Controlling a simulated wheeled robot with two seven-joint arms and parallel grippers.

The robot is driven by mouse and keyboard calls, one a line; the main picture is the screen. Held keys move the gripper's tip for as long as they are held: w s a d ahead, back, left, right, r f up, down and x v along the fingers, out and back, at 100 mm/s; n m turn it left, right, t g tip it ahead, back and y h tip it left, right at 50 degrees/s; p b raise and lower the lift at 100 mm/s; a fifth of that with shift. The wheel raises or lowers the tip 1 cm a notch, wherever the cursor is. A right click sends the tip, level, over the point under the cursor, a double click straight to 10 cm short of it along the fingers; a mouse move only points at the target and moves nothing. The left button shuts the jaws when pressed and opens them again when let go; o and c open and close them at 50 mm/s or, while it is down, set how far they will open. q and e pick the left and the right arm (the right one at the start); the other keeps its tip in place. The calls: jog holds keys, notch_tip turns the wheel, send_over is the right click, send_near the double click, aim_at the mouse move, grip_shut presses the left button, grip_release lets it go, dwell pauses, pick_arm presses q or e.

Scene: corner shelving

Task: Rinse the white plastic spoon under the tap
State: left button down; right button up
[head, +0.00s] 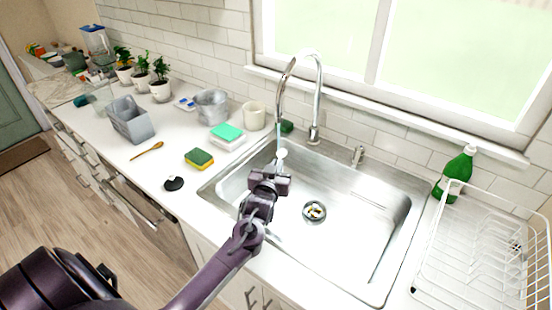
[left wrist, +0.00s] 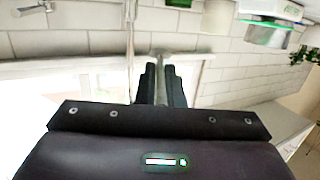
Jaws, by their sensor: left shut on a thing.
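My left gripper (head: 270,180) is over the left part of the steel sink (head: 345,248), shut on the white plastic spoon (head: 281,154). The spoon's pale bowl sticks up past the fingers, below the mouth of the tap (head: 319,90). A thin pale streak, which looks like running water, comes down from the spout to the spoon. In the left wrist view, the dark fingers (left wrist: 161,85) close around the spoon's thin handle (left wrist: 160,64). My right gripper is in neither view.
A yellow-green sponge (head: 199,158), a black round item (head: 174,183) and a wooden spoon (head: 147,151) lie left of the sink. A white cup (head: 254,115) stands behind. A green bottle (head: 456,174) and a white dish rack (head: 480,245) stand right. The sink's right half is clear.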

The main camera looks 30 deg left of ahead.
pick_arm(q)
jog(key=s+p, duration=0.4)
jog(key=s, duration=0.4)
jog(key=shift+d, duration=0.25)
dwell(0.4)
dwell(1.0)
jog(key=s+r+p, duration=0.4)
jog(key=s, duration=0.1)
jog(key=shift+d+p, duration=0.15)
jog(key=shift+p, duration=0.25)
